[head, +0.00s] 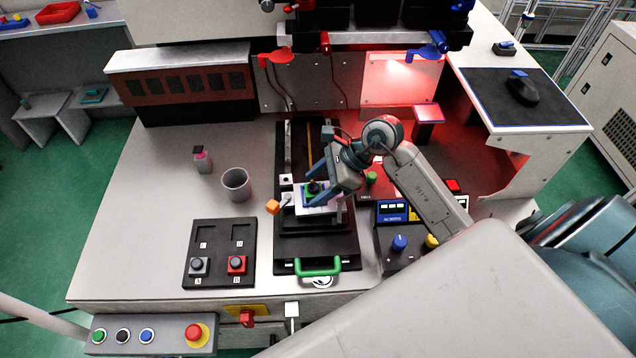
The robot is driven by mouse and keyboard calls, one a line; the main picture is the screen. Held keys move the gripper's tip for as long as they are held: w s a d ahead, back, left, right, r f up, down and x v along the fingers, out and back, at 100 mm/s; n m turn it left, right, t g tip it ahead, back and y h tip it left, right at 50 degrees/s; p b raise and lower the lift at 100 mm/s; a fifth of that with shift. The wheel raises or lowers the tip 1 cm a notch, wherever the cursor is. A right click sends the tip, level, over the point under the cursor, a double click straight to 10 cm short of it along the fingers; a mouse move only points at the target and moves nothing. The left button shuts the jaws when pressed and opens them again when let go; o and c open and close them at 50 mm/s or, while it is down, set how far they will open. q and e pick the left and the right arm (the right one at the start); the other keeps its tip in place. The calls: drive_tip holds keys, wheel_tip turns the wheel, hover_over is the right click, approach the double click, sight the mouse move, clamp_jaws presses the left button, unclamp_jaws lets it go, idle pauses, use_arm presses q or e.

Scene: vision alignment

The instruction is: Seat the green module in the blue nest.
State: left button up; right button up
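The green module (309,194), with a black knob on top, is on the white plate (301,210) of the black slide fixture at the middle of the table. Blue shows around its edge, which may be the blue nest; I cannot tell whether the module is fully down in it. My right gripper (317,187) reaches in from the right, with its blue fingers on either side of the module. The fingers are apart, but whether they touch the module is unclear. My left gripper is not in view.
A black tray (220,226) holds a grey module (198,267) and a red module (237,265). A grey cup (236,184) stands left of the fixture. A green handle (317,267) is at the fixture's front. A knob box (398,243) is to the right.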

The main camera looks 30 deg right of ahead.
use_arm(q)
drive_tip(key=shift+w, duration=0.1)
use_arm(e)
drive_tip(key=shift+s+d+r, duration=0.1)
drive_tip(key=shift+d+r, duration=0.2)
drive_tip(key=shift+d, duration=0.05)
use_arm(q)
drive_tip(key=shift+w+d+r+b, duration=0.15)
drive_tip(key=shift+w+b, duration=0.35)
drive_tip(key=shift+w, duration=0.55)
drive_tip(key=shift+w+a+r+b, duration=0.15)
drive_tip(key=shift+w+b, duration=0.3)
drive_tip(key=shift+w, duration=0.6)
use_arm(e)
drive_tip(key=v, duration=0.9)
drive_tip(key=shift+d+r, duration=0.25)
drive_tip(key=shift+r, duration=0.05)
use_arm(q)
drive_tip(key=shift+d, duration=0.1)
use_arm(e)
drive_tip(key=shift+s, duration=0.1)
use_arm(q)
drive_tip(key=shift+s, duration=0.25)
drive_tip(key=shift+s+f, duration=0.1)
use_arm(e)
drive_tip(key=shift+s, duration=0.1)
